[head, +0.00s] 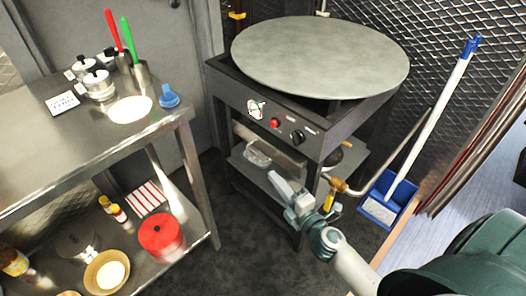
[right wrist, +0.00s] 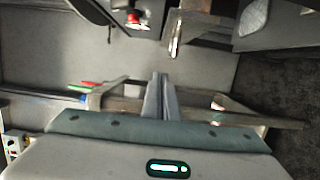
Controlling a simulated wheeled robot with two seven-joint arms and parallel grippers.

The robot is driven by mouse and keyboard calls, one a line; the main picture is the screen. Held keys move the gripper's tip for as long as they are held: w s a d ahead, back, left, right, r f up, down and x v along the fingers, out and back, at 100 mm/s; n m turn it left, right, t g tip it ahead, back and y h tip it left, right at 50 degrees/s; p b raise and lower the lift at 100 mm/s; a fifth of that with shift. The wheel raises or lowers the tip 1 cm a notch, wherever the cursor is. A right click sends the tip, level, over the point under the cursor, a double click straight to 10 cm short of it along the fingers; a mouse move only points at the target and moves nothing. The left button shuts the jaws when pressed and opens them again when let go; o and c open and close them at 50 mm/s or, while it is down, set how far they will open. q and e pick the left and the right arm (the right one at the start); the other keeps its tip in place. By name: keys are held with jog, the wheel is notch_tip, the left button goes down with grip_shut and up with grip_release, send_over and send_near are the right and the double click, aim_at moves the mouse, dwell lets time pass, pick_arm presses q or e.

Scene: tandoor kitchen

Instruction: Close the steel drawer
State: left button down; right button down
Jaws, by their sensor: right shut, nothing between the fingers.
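A grey steel front (head: 268,148), which looks like the steel drawer, sits below the control panel of the round-plate stove. It stands out a little from the dark frame; how far cannot be told. My right gripper (head: 274,180) is just below and in front of it, with its fingers together and empty. In the right wrist view the shut fingers (right wrist: 158,96) point toward a grey surface. Contact between the fingers and the drawer cannot be made out. My left gripper is not in view.
The stove's control panel (head: 275,117) is above the gripper. A steel table (head: 60,143) with pots and utensils stands at left. Dark floor lies free between table and stove.

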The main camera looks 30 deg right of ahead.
aim_at(268, 152)
jog(key=shift+w, duration=0.1)
